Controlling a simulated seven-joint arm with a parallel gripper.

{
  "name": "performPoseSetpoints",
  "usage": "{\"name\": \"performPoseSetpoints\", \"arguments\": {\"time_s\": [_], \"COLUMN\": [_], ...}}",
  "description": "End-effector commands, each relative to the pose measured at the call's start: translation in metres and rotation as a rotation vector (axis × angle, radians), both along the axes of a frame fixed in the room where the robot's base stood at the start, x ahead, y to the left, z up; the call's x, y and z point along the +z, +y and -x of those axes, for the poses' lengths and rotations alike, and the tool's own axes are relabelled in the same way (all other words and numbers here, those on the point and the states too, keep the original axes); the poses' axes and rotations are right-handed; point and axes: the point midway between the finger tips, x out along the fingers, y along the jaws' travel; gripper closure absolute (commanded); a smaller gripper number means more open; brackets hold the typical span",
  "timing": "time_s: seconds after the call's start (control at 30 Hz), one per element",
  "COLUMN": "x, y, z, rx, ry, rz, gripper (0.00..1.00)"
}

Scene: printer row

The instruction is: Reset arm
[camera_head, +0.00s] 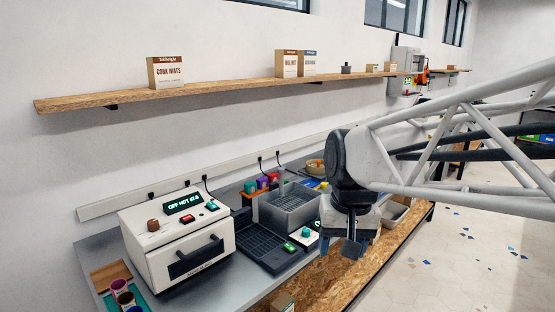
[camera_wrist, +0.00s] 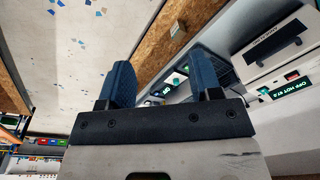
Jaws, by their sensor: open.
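My gripper (camera_head: 350,246) hangs at the end of my white lattice arm, in front of the bench's right part in the head view. Its jaws are open and nothing is between them. In the wrist view my gripper (camera_wrist: 163,88) shows two blue fingers set apart, with floor and bench edge beyond. The gripper hides part of the bench behind it.
A white machine (camera_head: 178,240) with a green display and a dark handle stands on the grey bench. A grey open-topped unit (camera_head: 289,207) stands right of it. A wooden shelf (camera_head: 220,87) with boxes runs along the wall. Open floor (camera_head: 450,260) lies right.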

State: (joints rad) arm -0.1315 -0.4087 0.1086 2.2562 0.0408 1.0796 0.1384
Motion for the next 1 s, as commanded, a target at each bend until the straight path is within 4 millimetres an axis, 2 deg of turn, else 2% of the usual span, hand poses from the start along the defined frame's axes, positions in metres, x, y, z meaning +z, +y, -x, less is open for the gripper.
{"name": "performPoseSetpoints", "arguments": {"time_s": [0.03,0.3,0.5,0.7,1.0], "x": [-0.004,-0.033,-0.054,-0.065,-0.067], "y": [-0.008,-0.042,-0.059,-0.066,-0.066], "z": [0.013,0.073,0.109,0.126,0.128], "rx": [-0.004,-0.006,-0.005,-0.003,-0.003], "ry": [-0.013,-0.075,-0.113,-0.130,-0.132], "rz": [0.004,0.030,0.049,0.059,0.061], "gripper": [0.42,0.42,0.42,0.42,0.42]}}
